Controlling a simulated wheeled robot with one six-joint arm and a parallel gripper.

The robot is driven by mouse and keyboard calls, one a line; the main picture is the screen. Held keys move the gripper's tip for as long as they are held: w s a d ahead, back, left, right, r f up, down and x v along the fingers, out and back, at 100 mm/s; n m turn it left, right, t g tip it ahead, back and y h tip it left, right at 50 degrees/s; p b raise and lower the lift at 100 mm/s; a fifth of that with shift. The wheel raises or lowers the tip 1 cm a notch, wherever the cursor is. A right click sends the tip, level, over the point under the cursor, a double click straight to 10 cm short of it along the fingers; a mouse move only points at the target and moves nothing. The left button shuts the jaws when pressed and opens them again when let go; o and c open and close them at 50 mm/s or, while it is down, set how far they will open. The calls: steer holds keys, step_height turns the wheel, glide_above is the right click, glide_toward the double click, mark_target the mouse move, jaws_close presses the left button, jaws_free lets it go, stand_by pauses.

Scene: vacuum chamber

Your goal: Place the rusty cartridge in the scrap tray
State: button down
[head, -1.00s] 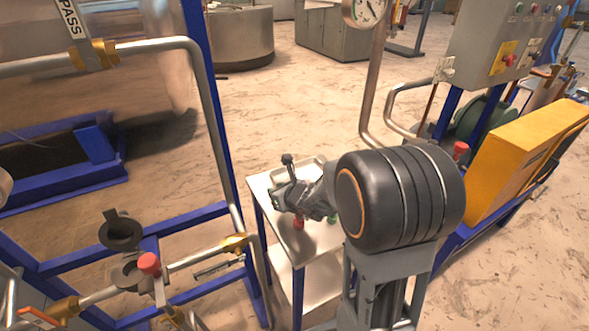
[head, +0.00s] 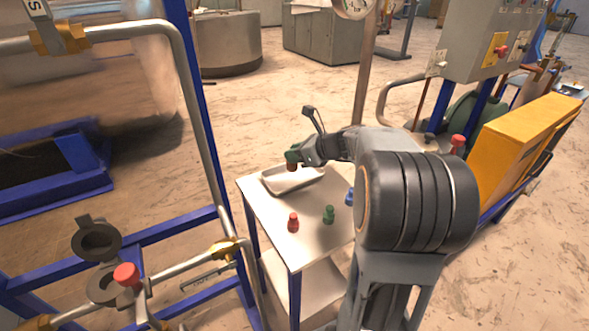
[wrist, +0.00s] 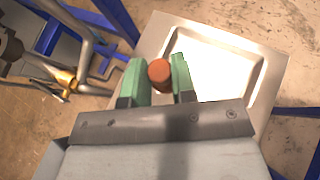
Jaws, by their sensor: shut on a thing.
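My gripper (head: 293,155) has green fingers and is shut on the rusty cartridge (head: 292,167), a small brown-orange piece. In the wrist view the cartridge (wrist: 160,75) sits between the two fingers (wrist: 157,80), its round end showing. The scrap tray (head: 271,186) is a shallow metal tray at the back of the white cart top. The held cartridge appears over the tray's back part in the head view. In the wrist view it overlaps the left part of the tray (wrist: 262,62). Its height above the tray is hard to tell.
On the cart top (head: 262,211) stand a red cartridge (head: 293,223), a green one (head: 328,215) and a blue one (head: 349,197). A blue frame with pipes and an open black-lidded port (head: 97,243) stands to the left. A yellow box (head: 520,145) is at right.

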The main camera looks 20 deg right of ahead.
steer(key=shift+w+d+f, duration=0.65)
steer(key=shift+w+f, duration=0.7)
steer(key=shift+w, duration=0.1)
steer(key=shift+w+d+f, duration=0.6)
steer(key=shift+w+f, duration=0.75)
steer(key=shift+w, duration=0.1)
steer(key=shift+w+d+f, duration=0.65)
steer(key=shift+w+f, duration=0.7)
steer(key=shift+w, duration=0.1)
steer(key=shift+f, duration=1.4)
steer(key=shift+f, duration=0.15)
steer(key=shift+f+b, duration=0.15)
steer(key=shift+b, duration=0.2)
steer(key=c, duration=0.9)
jaws_free()
steer(key=shift+c, duration=0.2)
